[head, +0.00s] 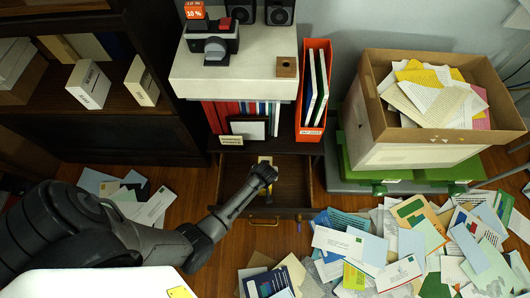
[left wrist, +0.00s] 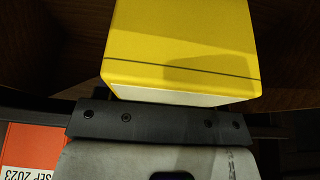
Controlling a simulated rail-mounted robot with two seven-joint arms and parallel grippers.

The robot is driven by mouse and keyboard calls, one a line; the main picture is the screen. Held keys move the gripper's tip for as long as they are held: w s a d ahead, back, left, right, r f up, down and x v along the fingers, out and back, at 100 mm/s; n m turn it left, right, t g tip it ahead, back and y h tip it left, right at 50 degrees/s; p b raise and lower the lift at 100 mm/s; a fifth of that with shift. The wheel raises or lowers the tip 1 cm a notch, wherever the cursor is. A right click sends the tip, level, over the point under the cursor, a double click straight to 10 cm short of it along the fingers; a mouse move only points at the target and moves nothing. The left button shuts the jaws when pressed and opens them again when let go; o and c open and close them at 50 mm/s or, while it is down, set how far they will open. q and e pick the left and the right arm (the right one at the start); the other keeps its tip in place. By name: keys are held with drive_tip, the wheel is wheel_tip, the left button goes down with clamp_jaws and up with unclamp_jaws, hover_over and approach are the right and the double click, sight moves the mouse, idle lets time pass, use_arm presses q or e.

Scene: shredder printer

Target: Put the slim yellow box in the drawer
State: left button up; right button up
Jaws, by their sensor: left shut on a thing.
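The slim yellow box (left wrist: 185,50) fills the upper middle of the left wrist view, with a yellow face, a dark line and a pale lower edge. My left gripper (head: 263,174) is shut on it. In the head view only a small pale-yellow end of the box (head: 265,160) shows beyond the gripper. The wooden drawer (head: 293,182) is pulled open below the desk, and my left gripper is over it. I cannot tell how high the box is above the drawer floor. My right gripper is not in view.
A cardboard box of papers (head: 365,100) stands on green bins at the right. Loose envelopes and papers (head: 375,250) cover the floor at the lower right. An orange file holder (head: 315,90) stands above the drawer. A dark shelf (head: 110,120) is at the left.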

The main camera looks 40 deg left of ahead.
use_arm(q)
drive_tip(key=shift+f, duration=0.65)
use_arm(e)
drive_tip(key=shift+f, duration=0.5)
use_arm(q)
drive_tip(key=shift+f, duration=0.2)
drive_tip(key=o, duration=1.1)
